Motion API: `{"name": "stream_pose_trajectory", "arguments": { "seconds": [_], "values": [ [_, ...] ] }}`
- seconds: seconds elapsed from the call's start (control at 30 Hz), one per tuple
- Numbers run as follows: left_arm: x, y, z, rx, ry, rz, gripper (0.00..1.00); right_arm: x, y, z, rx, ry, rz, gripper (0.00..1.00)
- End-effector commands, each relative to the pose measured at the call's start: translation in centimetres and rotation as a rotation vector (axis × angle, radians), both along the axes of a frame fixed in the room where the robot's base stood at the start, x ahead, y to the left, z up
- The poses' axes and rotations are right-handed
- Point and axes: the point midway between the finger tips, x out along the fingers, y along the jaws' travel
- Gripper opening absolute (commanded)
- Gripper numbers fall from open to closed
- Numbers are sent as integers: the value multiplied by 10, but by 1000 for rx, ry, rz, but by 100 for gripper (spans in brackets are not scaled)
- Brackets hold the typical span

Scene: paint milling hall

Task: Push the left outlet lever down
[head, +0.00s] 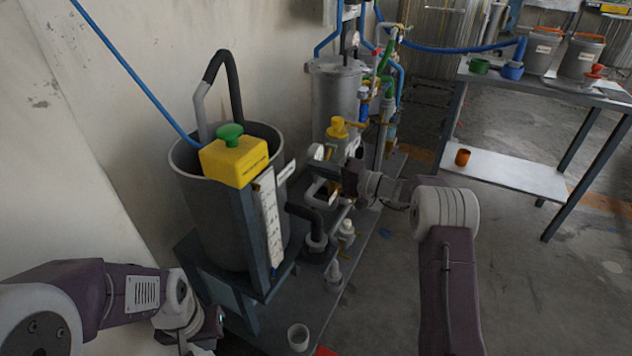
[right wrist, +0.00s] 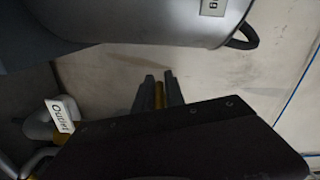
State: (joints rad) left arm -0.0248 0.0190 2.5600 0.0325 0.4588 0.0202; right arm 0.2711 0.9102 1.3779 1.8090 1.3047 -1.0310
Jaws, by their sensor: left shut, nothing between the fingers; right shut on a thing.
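In the right wrist view my right gripper (right wrist: 159,80) has its two dark fingers closed on a narrow yellow bar (right wrist: 159,96), apparently a lever handle. A white plate reading "Outlet" (right wrist: 62,115) is to the left of the fingers. I cannot tell from the plate which outlet the bar belongs to. In the head view the right arm reaches in among the pipes and valves beside the grey tank, and its fingertips and the bar are hidden there. My left gripper (head: 201,343) is low at the bottom edge, shut and empty, partly cut off, apart from the equipment.
A grey tank (head: 186,205) carries a yellow box with a green button (head: 231,135). A second vessel (head: 334,100) with valves stands behind. A yellow-capped fitting (head: 338,128) is near the right wrist. A table (head: 545,88) with pots stands at right. The floor between is clear.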

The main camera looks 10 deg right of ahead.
Motion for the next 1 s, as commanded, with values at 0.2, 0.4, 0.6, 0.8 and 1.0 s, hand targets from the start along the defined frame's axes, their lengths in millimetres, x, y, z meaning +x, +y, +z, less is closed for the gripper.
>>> {"name": "stream_pose_trajectory", "arguments": {
  "seconds": [0.2, 0.4, 0.6, 0.8, 1.0],
  "values": [
    [0, 0, -46, 0, 0, 0, 0, 7, -6, -17, -97, -133, -5, 0],
    [0, 0, -67, 0, 0, 0, 0, 12, -9, -17, -162, -222, -6, 0],
    [0, 0, -78, 0, 0, 0, 0, 15, -12, -16, -198, -274, -7, 0],
    [0, 0, -81, 0, 0, 0, 0, 17, -13, -14, -212, -294, -9, 0],
    [0, 0, -81, 0, 0, 0, 0, 17, -14, -13, -214, -298, -12, 0]
  ]
}}
